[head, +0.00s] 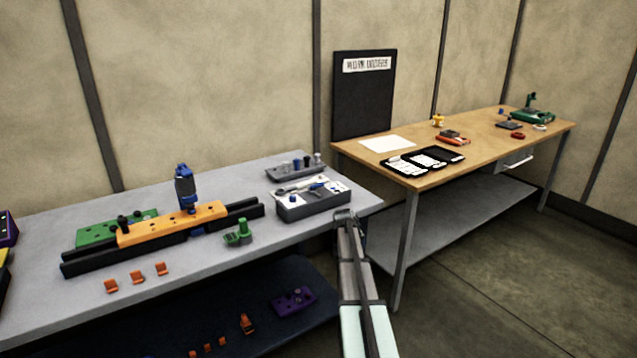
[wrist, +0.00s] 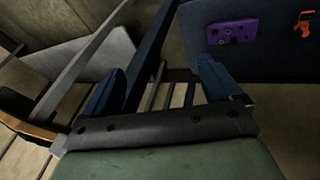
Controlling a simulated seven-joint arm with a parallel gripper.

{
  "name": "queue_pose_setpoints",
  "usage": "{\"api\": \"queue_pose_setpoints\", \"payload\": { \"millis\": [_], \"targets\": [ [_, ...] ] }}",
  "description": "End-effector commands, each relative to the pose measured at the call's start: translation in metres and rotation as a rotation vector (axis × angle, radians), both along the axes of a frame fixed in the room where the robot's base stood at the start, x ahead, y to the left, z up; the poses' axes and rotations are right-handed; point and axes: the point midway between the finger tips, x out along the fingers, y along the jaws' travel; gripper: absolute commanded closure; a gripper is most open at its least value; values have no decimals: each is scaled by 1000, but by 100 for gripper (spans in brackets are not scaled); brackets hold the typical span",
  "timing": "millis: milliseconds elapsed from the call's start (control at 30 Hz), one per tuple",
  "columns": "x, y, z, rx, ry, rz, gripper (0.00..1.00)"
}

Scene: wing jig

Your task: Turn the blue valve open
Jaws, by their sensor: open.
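No part is clearly recognisable as a blue valve. A blue upright tool-like thing (head: 185,188) stands at the orange block (head: 172,223) on the grey bench in the head view; I cannot tell whether it is the valve. My gripper (head: 345,215) is at the bench's right front corner, well to the right of that thing. In the wrist view my gripper (wrist: 160,82) shows two blue fingers spread apart with nothing between them.
A grey bin (head: 312,207) with tools is left of my gripper on the bench (head: 200,290). A purple block (head: 293,300) lies on the lower shelf, also in the wrist view (wrist: 232,32). A wooden table (head: 480,150) stands at the right, with open floor before it.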

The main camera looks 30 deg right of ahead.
Motion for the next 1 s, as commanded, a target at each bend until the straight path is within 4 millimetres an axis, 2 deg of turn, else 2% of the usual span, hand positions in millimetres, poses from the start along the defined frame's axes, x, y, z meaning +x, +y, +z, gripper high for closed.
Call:
{"api": "queue_pose_setpoints", "payload": {
  "millis": [33,100,300,500,533,767,867,1000],
  "targets": [
    [6,-24,23,-24,-19,-9,8],
    [9,-50,49,-55,-39,-16,8],
    [9,-102,109,-120,-78,-30,8],
    [5,-144,159,-175,-105,-45,8],
    [9,-142,166,-169,-109,-42,8],
    [48,-97,211,-27,-123,-2,8],
    [66,-72,240,48,-131,30,8],
    [92,-29,286,165,-138,96,8]
  ]
}}
